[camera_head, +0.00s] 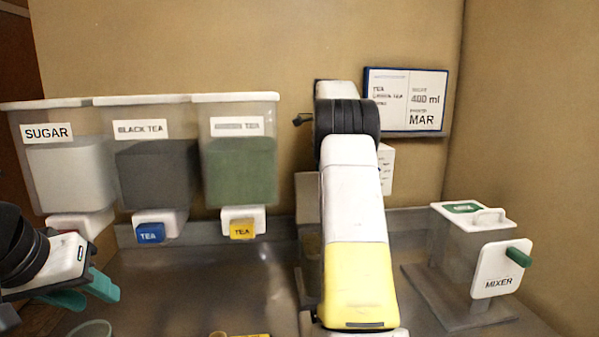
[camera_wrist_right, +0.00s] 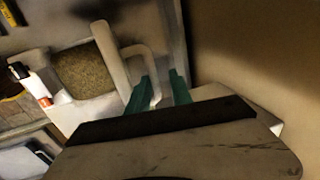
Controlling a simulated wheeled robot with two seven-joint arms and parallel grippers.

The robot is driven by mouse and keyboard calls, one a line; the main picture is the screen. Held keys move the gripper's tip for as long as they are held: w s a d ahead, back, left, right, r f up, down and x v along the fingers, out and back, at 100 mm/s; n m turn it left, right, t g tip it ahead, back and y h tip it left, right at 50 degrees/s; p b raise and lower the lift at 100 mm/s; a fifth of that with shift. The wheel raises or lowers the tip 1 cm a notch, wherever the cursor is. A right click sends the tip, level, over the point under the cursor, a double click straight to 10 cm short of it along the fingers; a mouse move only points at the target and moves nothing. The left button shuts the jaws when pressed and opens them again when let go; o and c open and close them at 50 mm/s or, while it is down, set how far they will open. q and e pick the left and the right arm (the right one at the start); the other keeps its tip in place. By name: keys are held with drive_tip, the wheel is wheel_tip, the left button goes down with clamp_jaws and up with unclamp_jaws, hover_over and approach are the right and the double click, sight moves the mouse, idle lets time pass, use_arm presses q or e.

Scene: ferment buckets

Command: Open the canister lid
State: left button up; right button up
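In the right wrist view, the canister (camera_wrist_right: 96,62) is open at the top and shows brown-green grains inside. Its white lid (camera_wrist_right: 108,55) stands up edge-on at the canister's right side, with a looped handle (camera_wrist_right: 143,50) sticking out to the right. My right gripper (camera_wrist_right: 160,78) has its two teal fingertips apart, with part of the handle loop between them; firm contact is not clear. In the head view, my right arm hides this gripper and most of the canister area. My left gripper (camera_head: 90,292) is at the far left, away from the canister, its fingers partly overlapping.
Three dispensers, sugar (camera_head: 70,170), black tea (camera_head: 155,170) and green tea (camera_head: 240,170), hang along the back wall. A mixer (camera_head: 460,245) with a green knob stands at the right. A recipe board (camera_head: 405,98) is behind. The counter (camera_head: 190,285) below the dispensers is mostly clear.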

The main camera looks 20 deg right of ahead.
drive_tip(key=shift+o, duration=0.9)
drive_tip(key=v, duration=0.7)
drive_tip(key=shift+r, duration=0.4)
